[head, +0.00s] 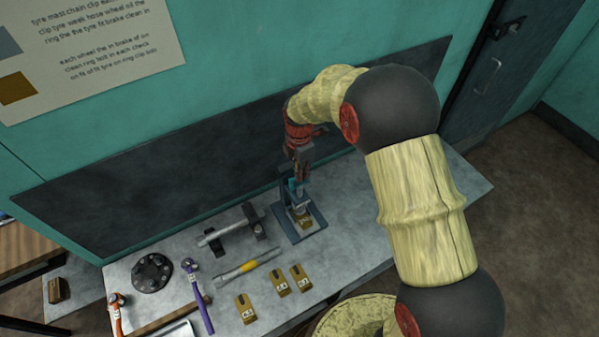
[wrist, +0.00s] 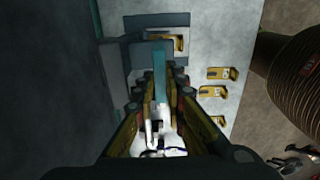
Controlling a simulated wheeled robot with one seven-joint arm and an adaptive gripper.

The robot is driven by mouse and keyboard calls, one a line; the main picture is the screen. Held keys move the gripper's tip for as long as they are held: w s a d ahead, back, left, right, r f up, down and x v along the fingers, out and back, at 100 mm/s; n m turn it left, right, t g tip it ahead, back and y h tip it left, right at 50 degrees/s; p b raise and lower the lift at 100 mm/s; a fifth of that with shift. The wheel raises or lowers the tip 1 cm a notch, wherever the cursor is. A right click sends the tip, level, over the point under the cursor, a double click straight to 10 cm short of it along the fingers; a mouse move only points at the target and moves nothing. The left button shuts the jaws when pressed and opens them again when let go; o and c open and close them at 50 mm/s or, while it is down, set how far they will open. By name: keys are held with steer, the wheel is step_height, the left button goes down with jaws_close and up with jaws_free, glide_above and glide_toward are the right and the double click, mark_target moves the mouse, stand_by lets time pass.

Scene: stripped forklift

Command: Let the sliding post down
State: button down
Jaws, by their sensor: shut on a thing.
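A small blue stand (head: 289,234) rests on the grey bench, with a teal sliding post (head: 292,186) upright at its back. My gripper (head: 298,172) points down over the stand and is shut on the post near its top. In the wrist view, the teal post (wrist: 161,68) runs between the fingers of my gripper (wrist: 161,88). The stand also shows there (wrist: 143,22), beyond the fingertips. A brass-coloured block (head: 306,223) sits in the front of the stand, below the post. The post's lower end and its exact height are hard to see.
Several brass blocks (head: 281,284) lie in front. A round dark flange (head: 152,272) and purple tool (head: 199,296) are farther left. The bench (head: 370,215) is clear on the right.

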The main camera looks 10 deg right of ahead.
step_height(320, 180, down, 3)
steer(key=shift+w+f+b, duration=0.1)
steer(key=shift+b, duration=0.9)
steer(key=c, duration=1.8)
jaws_free()
steer(key=shift+c, duration=0.2)
step_height(320, 180, up, 12)
steer(key=shift+m, duration=0.3)
